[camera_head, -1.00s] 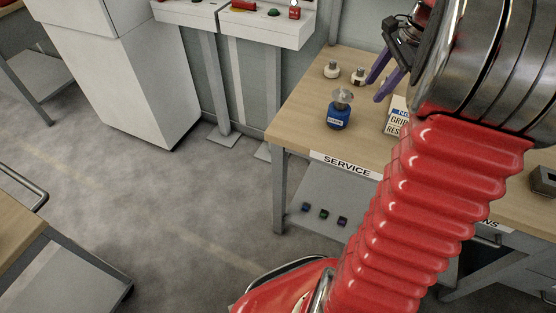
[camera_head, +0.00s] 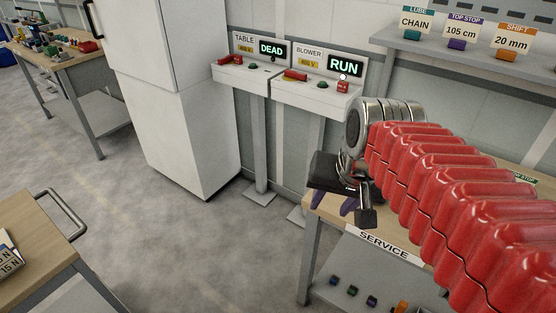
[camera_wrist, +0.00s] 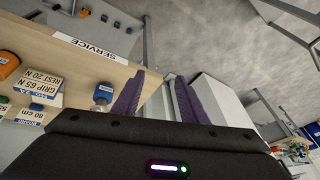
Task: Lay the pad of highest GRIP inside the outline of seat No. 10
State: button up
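My gripper (camera_head: 332,204) is above the left end of the service table (camera_head: 330,213) in the head view. In the wrist view its two purple fingers (camera_wrist: 158,88) stand apart with nothing between them. A blue-based item with a metal top (camera_wrist: 103,92) stands on the table beside the fingers. A white card (camera_wrist: 46,86) on the table reads GRIP 65 N and REST 20 N. No seat marked No. 10 can be made out. My arm hides most of the tabletop in the head view.
Two control boxes stand behind the table, TABLE showing DEAD (camera_head: 271,49) and BLOWER showing RUN (camera_head: 344,66). A white cabinet (camera_head: 180,130) is left of them. A wooden cart (camera_head: 35,235) with partly visible cards is at the lower left. Open floor lies between.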

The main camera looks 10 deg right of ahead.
jog(key=s+a+f+n+t, duration=0.1)
jog(key=s+a+f+n, duration=0.1)
jog(key=s+a+n, duration=0.3)
jog(key=shift+f, duration=0.25)
jog(key=shift+o, duration=0.2)
jog(key=shift+a, duration=0.1)
